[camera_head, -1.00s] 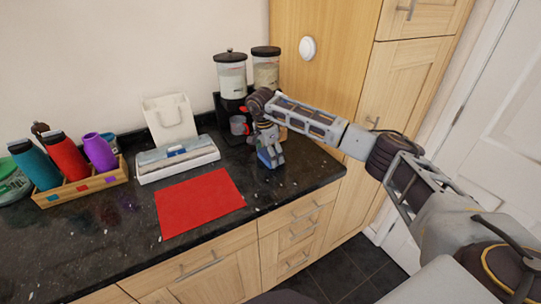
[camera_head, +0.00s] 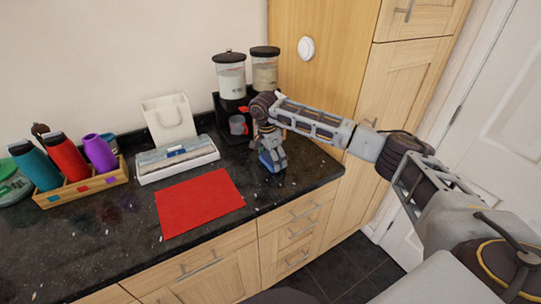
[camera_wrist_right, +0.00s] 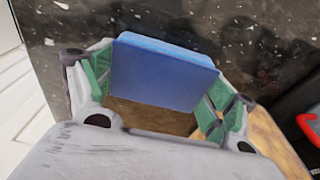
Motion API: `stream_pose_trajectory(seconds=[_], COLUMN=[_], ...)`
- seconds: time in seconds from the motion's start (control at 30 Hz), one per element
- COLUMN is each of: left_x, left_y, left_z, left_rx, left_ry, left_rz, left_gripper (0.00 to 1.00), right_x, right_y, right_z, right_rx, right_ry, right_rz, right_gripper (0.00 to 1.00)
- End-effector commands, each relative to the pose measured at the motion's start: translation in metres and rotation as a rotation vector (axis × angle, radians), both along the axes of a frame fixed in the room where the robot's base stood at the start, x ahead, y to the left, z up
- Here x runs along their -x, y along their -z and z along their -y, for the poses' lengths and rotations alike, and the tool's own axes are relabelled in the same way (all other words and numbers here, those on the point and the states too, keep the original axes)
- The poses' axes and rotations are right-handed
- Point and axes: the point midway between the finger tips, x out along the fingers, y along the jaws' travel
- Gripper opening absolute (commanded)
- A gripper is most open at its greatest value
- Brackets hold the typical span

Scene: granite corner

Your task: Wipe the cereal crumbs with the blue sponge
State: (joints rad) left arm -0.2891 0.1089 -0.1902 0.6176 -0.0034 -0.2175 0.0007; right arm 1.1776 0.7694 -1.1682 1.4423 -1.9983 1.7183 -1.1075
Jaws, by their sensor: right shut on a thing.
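My right gripper (camera_head: 271,153) is shut on the blue sponge (camera_head: 269,165), low over the dark granite counter near its right end. In the right wrist view the blue sponge (camera_wrist_right: 163,74) sits between the two green-padded fingers of my right gripper (camera_wrist_right: 158,88). I cannot tell whether the sponge touches the counter. Pale flecks (camera_wrist_right: 242,22) lie on the dark surface around the sponge; I cannot clearly tell crumbs from the stone's own specks. My left gripper is out of view.
A two-canister cereal dispenser (camera_head: 231,77) stands right behind the gripper, with a cup (camera_head: 238,125) at its base. A red mat (camera_head: 199,203) lies to the left, in front of a white box (camera_head: 176,158). A wooden crate (camera_head: 84,188) holds bottles. The counter's front edge is close.

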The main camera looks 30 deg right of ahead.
Motion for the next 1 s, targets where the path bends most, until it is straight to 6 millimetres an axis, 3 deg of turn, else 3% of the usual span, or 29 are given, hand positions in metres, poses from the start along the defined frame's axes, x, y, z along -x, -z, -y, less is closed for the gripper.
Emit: stream_pose_trajectory(seconds=[1.0], left_x=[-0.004], left_y=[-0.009], left_z=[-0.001], left_rx=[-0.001], left_ry=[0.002], left_rz=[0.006], left_gripper=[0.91], right_x=[0.031], right_y=[0.003], right_z=[0.003], right_rx=[0.003], right_ry=[0.000], right_rz=[-0.008], right_gripper=[0.65])
